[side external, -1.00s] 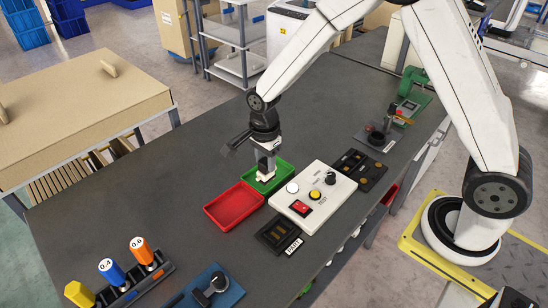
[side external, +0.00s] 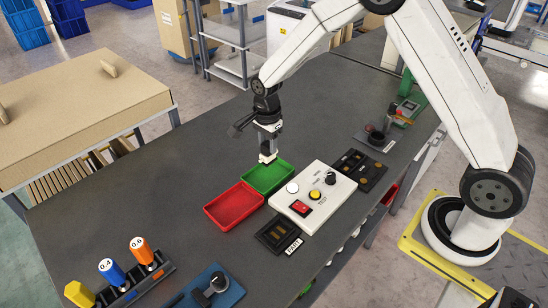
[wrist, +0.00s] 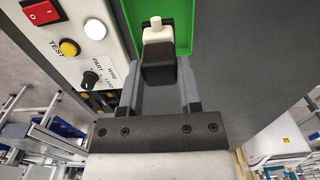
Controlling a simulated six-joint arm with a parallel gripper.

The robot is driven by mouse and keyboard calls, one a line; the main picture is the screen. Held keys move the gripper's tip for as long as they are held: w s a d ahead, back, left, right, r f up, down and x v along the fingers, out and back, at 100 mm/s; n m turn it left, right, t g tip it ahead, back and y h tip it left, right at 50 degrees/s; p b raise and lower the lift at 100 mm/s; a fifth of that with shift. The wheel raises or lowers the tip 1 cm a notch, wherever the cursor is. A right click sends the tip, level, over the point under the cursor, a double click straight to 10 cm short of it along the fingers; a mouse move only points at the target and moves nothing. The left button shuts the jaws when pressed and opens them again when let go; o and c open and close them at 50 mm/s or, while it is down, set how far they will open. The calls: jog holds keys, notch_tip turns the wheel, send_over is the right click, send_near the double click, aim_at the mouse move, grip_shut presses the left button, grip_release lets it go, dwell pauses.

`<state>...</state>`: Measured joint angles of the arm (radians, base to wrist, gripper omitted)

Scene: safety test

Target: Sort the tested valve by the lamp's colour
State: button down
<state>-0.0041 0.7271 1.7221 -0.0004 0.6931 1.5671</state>
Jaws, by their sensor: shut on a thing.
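My gripper (side external: 267,151) is shut on a small white valve (wrist: 157,31). The green tray (wrist: 185,28) lies behind the valve in the wrist view. The red tray (side external: 233,207) sits beside it and looks empty. The white test box has a round lamp (side external: 292,187) that looks white, with no clear colour.
The test box (side external: 318,198) carries a red switch, a yellow button and a black knob. Dark pads (side external: 278,236) lie around it. A rack of coloured-handled tools (side external: 130,285) and a blue fixture (side external: 207,288) stand at the front. The bench left of the trays is clear.

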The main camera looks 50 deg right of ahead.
aim_at(268, 159)
jog(key=shift+f, duration=2.2)
jog(key=shift+f, duration=0.95)
dwell(1.0)
jog(key=shift+c, duration=1)
grip_release()
jog(key=shift+r, duration=0.15)
jog(key=shift+r, duration=3.35)
